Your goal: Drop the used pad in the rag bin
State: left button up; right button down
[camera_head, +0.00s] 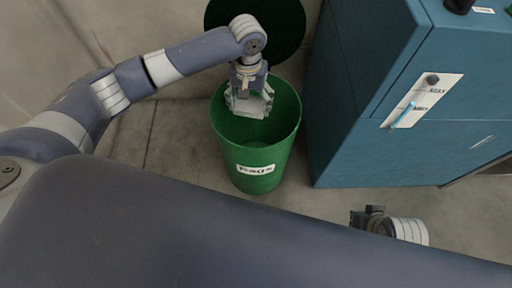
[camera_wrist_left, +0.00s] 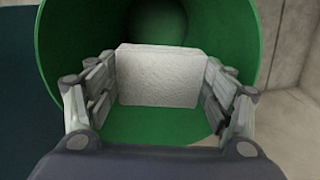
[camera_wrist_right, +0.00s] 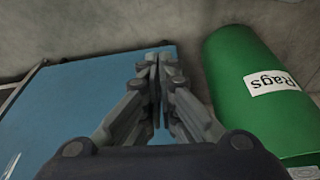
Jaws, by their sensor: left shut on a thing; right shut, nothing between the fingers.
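The green rag bin (camera_head: 262,160) stands on the floor with a white "Rags" label on its front. Its round lid (camera_head: 285,25) is open behind it. My left gripper (camera_head: 249,104) is at the bin's mouth, pointing down into it. In the left wrist view it is shut on a white-grey pad (camera_wrist_left: 160,76), with the bin's green inner wall (camera_wrist_left: 75,40) around it. My right gripper (camera_wrist_right: 158,62) is shut and empty. The right wrist view shows the bin (camera_wrist_right: 250,110) to its right, apart from it.
A blue cabinet (camera_head: 365,120) stands just right of the bin. It has a light plate marked "MAX" (camera_head: 422,100) with a blue lever. Bare concrete floor (camera_head: 180,140) lies left of the bin.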

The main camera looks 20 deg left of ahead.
pick_arm(q)
jog(key=shift+f+b, duration=0.35)
jog(key=shift+f, duration=0.05)
pick_arm(e)
jog(key=shift+v, duration=0.95)
jog(key=shift+s+d, duration=0.1)
pick_arm(q)
jog(key=o, duration=1)
jog(key=shift+o, duration=0.2)
notch_tip(320, 180, up, 12)
